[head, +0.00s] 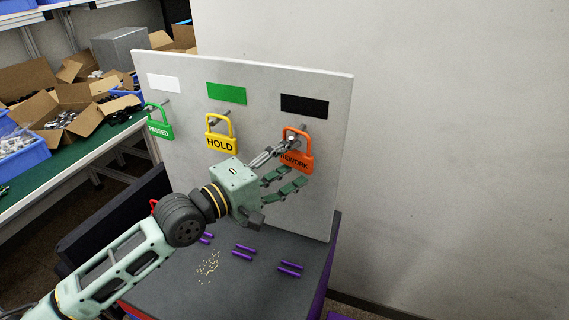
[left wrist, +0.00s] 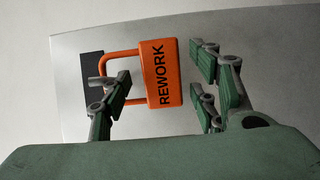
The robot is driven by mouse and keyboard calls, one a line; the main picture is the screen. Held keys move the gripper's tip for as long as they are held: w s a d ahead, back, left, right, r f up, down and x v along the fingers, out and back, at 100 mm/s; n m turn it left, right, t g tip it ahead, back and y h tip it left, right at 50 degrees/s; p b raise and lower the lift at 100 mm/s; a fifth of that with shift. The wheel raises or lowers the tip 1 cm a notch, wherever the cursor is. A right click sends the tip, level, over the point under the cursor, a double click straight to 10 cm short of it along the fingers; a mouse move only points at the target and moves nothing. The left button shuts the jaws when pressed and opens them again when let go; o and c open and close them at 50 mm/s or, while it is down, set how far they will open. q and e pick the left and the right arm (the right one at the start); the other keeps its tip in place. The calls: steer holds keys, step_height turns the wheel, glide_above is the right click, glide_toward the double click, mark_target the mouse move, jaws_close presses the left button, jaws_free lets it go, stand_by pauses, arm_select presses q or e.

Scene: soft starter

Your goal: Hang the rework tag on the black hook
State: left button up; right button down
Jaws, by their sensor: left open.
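The orange padlock-shaped rework tag (head: 303,162) hangs by its shackle at the hook (head: 291,136) below the black label (head: 304,106) on the upright panel. My left gripper (head: 294,163) is open, with its fingers reaching to the tag from the left and front. In the left wrist view the tag (left wrist: 166,72) lies between the spread fingers (left wrist: 162,78). The left finger there is close to the shackle and hook; contact cannot be told. A gap shows between the tag body and the right fingers. My right gripper is out of view.
The yellow HOLD tag (head: 221,143) hangs below the green label (head: 227,93), and the green PASSED tag (head: 159,130) below the white label (head: 164,83). The dark tabletop (head: 230,292) holds several purple bars. Shelves with boxes stand at left; the right side is clear.

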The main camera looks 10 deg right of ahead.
arm_select(q)
steer(key=v, duration=1.2)
steer(key=shift+f, duration=0.1)
